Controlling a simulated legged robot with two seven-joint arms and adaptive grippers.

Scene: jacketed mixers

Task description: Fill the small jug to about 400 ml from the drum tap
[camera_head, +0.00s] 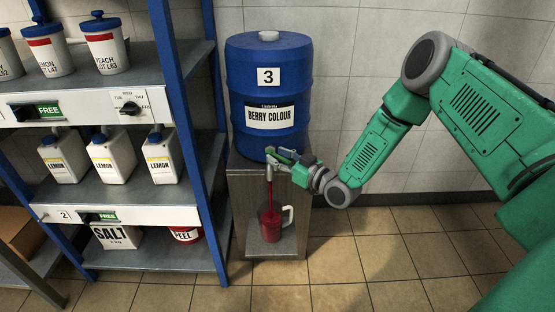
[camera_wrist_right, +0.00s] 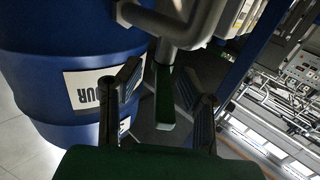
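The blue drum (camera_head: 268,95), marked 3 and BERRY COLOUR, stands on a grey metal stand. A thin red stream (camera_head: 269,195) runs from its tap (camera_head: 270,170) into the small jug (camera_head: 271,226) below. The jug is upright and looks red with liquid, with a pale handle on its right; its exact level is not readable. My right gripper (camera_head: 284,158) is at the tap. In the right wrist view, its fingers (camera_wrist_right: 163,80) stand apart on either side of the green tap lever (camera_wrist_right: 165,98), with visible gaps. My left gripper is out of view.
The stand (camera_head: 262,185) has a lower shelf where the jug sits. A blue-framed shelf rack (camera_head: 182,120) with lidded pots, LEMON bottles and a SALT container is close on the left. The tiled floor to the right is clear.

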